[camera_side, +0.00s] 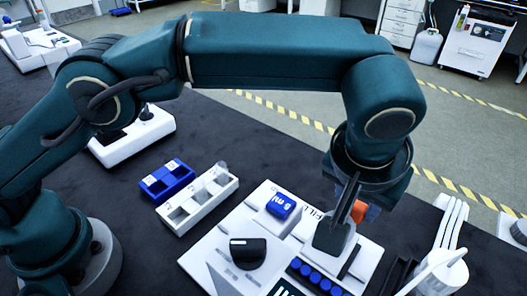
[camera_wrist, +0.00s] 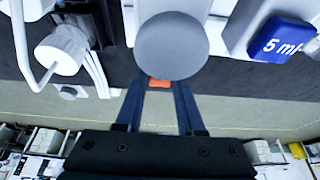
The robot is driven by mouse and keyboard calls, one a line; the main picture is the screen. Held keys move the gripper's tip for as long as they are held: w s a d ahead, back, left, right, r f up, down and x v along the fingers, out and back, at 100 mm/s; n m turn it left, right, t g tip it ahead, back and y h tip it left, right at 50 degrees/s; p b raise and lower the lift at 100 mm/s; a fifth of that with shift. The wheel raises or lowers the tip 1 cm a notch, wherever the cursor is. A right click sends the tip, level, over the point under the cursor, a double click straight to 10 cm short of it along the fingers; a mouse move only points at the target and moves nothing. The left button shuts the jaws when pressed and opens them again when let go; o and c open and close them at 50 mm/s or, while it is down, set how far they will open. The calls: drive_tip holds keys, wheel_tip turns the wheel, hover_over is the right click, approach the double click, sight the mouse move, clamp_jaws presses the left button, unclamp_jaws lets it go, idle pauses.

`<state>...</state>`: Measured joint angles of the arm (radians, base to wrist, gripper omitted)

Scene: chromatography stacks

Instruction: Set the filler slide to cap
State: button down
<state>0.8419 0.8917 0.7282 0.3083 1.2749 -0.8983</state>
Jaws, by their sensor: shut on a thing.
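The white filler (camera_side: 285,238) stands on the dark bench, with letters "FILL" partly hidden by my gripper. Its slide has a grey handle (camera_side: 333,236) at the right side, by a dark slot (camera_side: 349,262). In the wrist view the handle's round grey top (camera_wrist: 172,45) covers the fingertips. My gripper (camera_side: 345,205) points down and is shut on the handle; its two dark fingers also show in the wrist view (camera_wrist: 160,95). An orange piece (camera_side: 358,211) shows between the fingers. The slide's position label is hidden.
The filler carries a blue "5 ml" block (camera_side: 281,206), a black knob (camera_side: 247,253) and several blue caps (camera_side: 315,276). A white rack (camera_side: 197,203) and blue rack (camera_side: 166,182) stand left. A white holder with tubes (camera_side: 446,268) stands close on the right.

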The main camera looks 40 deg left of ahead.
drive_tip(key=shift+d+r, duration=0.1)
drive_tip(key=shift+d, duration=0.15)
drive_tip(key=c, duration=0.5)
unclamp_jaws()
drive_tip(key=shift+v, duration=2.5)
drive_tip(key=shift+a, duration=0.1)
